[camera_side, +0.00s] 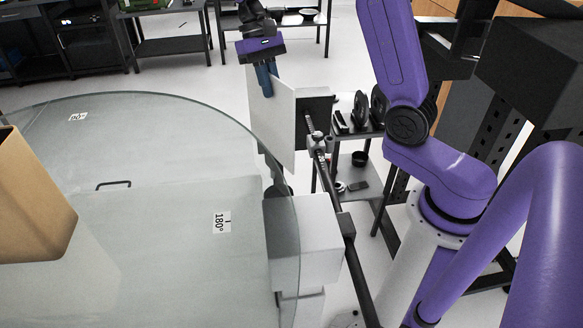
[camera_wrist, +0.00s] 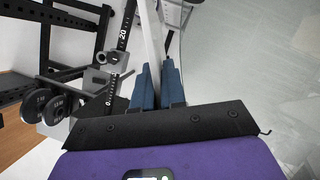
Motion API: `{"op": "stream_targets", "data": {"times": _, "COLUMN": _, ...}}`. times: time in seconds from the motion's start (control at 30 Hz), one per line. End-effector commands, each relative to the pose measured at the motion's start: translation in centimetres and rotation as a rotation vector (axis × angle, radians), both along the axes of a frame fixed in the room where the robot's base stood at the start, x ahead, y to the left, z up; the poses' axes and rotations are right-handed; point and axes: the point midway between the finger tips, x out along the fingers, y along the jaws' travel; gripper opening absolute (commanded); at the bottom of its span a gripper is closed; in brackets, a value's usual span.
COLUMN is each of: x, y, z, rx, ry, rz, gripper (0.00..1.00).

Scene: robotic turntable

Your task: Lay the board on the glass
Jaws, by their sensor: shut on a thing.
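The board (camera_side: 282,118) is a thin, pale, flat panel standing upright beside the rim of the glass in the side view. My gripper (camera_side: 266,80) is shut on the board's upper edge, with its blue fingers pointing down. In the wrist view the board (camera_wrist: 153,45) shows nearly edge-on between the blue fingers of the gripper (camera_wrist: 158,85). The glass (camera_side: 150,205) is a large round, clear plate filling the left of the side view. It also shows in the wrist view (camera_wrist: 255,70). Whether the board's lower edge touches anything is unclear.
A black plate (camera_side: 316,106) and a dark graduated rod with a clamp (camera_side: 319,146) stand just right of the board. A tan block (camera_side: 30,205) is at the left. Labels and a small black handle (camera_side: 114,185) show on the glass area. Its middle looks clear.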

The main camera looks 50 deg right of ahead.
Motion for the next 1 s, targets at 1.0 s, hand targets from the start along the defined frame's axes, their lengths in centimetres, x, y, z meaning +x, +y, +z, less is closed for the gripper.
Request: {"op": "stream_targets", "data": {"times": 1.0, "x": 8.4, "y": -2.0, "z": 6.6, "rx": -0.317, "ry": -0.109, "rz": 0.594, "gripper": 0.00}}
